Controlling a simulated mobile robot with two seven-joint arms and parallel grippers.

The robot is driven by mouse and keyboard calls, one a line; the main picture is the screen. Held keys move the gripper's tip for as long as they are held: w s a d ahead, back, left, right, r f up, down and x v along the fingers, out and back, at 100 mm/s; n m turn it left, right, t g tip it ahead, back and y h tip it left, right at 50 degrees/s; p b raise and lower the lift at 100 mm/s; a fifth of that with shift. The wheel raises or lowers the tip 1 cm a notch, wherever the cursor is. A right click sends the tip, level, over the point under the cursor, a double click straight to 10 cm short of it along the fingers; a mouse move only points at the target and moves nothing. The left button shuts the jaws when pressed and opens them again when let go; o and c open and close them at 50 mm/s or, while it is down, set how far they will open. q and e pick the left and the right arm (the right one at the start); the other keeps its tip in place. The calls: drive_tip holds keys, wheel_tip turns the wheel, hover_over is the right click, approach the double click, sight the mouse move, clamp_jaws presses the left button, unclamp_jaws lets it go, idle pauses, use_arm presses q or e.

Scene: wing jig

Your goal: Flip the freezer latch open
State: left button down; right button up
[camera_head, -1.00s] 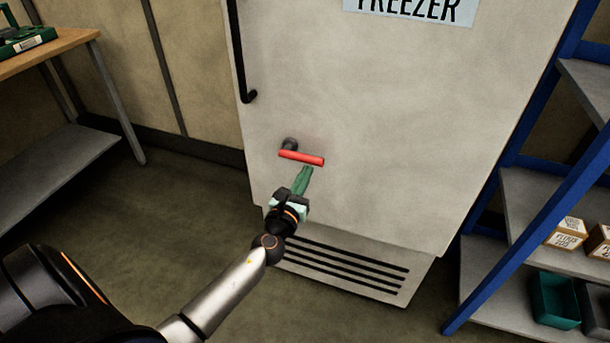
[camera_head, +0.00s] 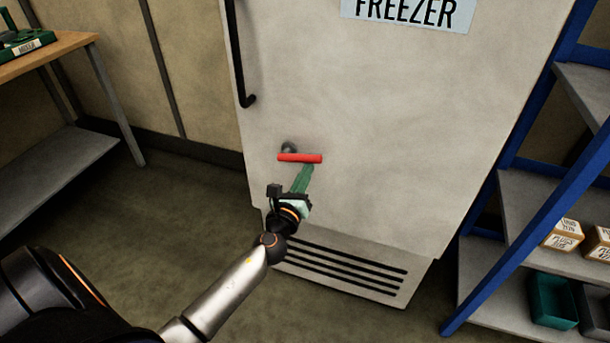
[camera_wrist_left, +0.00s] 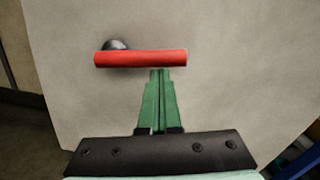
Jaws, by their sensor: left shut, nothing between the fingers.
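The freezer latch (camera_head: 300,158) is a red bar on a dark round pivot (camera_head: 288,147), low on the left part of the pale freezer door (camera_head: 360,120). The bar lies about level, running right from the pivot. My left gripper (camera_head: 309,168) is shut and empty, with its green fingertips just below the right part of the bar. In the left wrist view the red latch (camera_wrist_left: 140,58) lies just beyond the shut fingertips (camera_wrist_left: 160,72). I cannot tell whether they touch it. My right gripper is in neither view.
A black door handle (camera_head: 240,60) runs down the door's left edge. A vented base panel (camera_head: 345,270) lies below the door. A blue-framed shelf (camera_head: 515,160) with boxes and bins stands at the right, and a workbench (camera_head: 50,60) at the left.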

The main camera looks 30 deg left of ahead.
sight(300, 156)
use_arm(q)
drive_tip(key=r+n+p, duration=0.1)
drive_tip(key=n, duration=0.2)
drive_tip(key=a+r+n+p, duration=0.1)
drive_tip(key=r+n, duration=0.1)
drive_tip(key=r+n+p, duration=0.1)
drive_tip(key=r+n, duration=0.1)
drive_tip(key=n, duration=0.1)
drive_tip(key=shift+s+a+n+y, duration=0.15)
drive_tip(key=shift+a+n+y, duration=0.05)
drive_tip(key=shift+n+y, duration=0.1)
drive_tip(key=n, duration=0.1)
drive_tip(key=a+r+n+p, duration=0.1)
drive_tip(key=shift+s+a+n+g, duration=0.1)
drive_tip(key=shift+s+n+g, duration=0.05)
drive_tip(key=shift+n+g, duration=0.2)
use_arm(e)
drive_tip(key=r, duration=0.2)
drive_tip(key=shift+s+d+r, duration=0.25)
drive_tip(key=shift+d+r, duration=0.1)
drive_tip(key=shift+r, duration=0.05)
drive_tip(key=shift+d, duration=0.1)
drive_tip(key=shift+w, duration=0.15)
